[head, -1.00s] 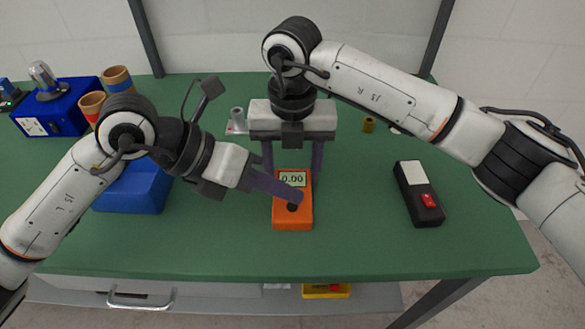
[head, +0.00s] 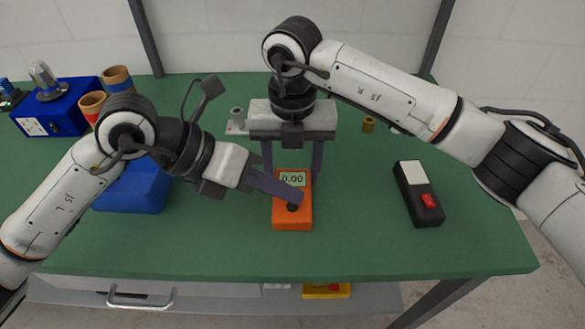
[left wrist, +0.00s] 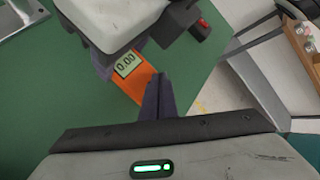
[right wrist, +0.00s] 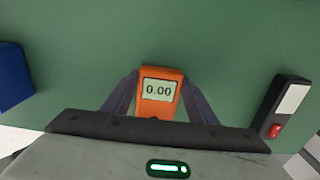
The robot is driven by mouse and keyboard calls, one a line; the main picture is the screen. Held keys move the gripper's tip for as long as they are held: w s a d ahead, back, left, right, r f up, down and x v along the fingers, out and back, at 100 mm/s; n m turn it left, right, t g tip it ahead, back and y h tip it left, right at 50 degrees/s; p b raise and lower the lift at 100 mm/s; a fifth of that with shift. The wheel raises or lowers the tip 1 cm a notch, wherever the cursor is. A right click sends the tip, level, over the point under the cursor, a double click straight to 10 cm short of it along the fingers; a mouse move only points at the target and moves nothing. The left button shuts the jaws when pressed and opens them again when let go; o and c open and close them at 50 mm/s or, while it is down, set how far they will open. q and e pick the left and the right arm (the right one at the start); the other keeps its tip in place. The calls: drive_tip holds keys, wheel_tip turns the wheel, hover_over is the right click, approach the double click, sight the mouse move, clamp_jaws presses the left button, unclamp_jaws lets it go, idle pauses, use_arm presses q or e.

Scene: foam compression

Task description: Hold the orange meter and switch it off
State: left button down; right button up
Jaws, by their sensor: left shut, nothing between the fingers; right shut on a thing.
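The orange meter (head: 292,217) lies on the green table with its screen lit and reading 0.00. A dark round knob (head: 292,207) sits below the screen. My right gripper (head: 293,174) is shut on the meter, one finger on each side; the right wrist view shows the meter (right wrist: 160,90) between the fingers. My left gripper (head: 299,195) is shut and empty, its fingertips over the meter's face close to the knob. In the left wrist view its closed fingers (left wrist: 158,95) cover the lower part of the meter (left wrist: 131,86). Whether the fingertips touch the knob I cannot tell.
A black device with a red switch (head: 428,201) lies to the right. A blue bin (head: 135,194) is partly behind my left arm. A blue box (head: 55,119) and brown cylinders (head: 118,79) stand at the back left. The table's front edge is clear.

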sight(285, 209)
use_arm(q)
drive_tip(key=shift+f, duration=0.15)
idle(0.4)
drive_tip(key=shift+f, duration=0.3)
drive_tip(key=shift+f, duration=0.15)
idle(0.4)
drive_tip(key=shift+r, duration=0.6)
wheel_tip(285, 209, up, 6)
idle(0.6)
